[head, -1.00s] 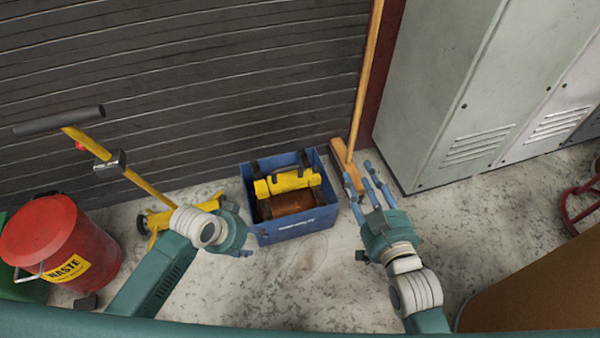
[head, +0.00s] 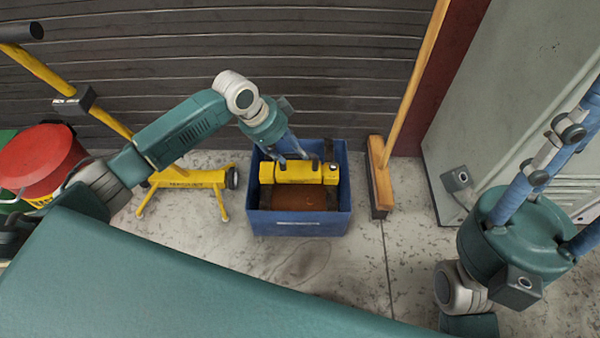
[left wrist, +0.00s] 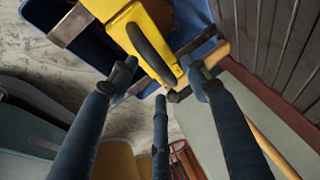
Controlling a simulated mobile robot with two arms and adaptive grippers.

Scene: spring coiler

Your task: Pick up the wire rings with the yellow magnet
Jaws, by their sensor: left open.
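The yellow magnet (head: 302,173) is a bar with dark fittings, lying across the blue crate (head: 297,224). Its dark handle (left wrist: 150,52) shows in the left wrist view against the yellow body (left wrist: 128,22). My left gripper (head: 297,154) is open just above the magnet at its back side. In the left wrist view its fingertips (left wrist: 163,78) are spread close to the handle; I cannot tell whether they touch it. My right gripper (head: 575,165) is open and empty at the right, far from the crate. I cannot make out any wire rings.
A rusty brown surface (head: 300,199) shows inside the crate. A broom (head: 381,185) stands just right of it, before a grey locker (head: 450,150). A yellow stand (head: 190,178) and red waste bin (head: 40,160) are at the left. The floor in front of the crate is clear.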

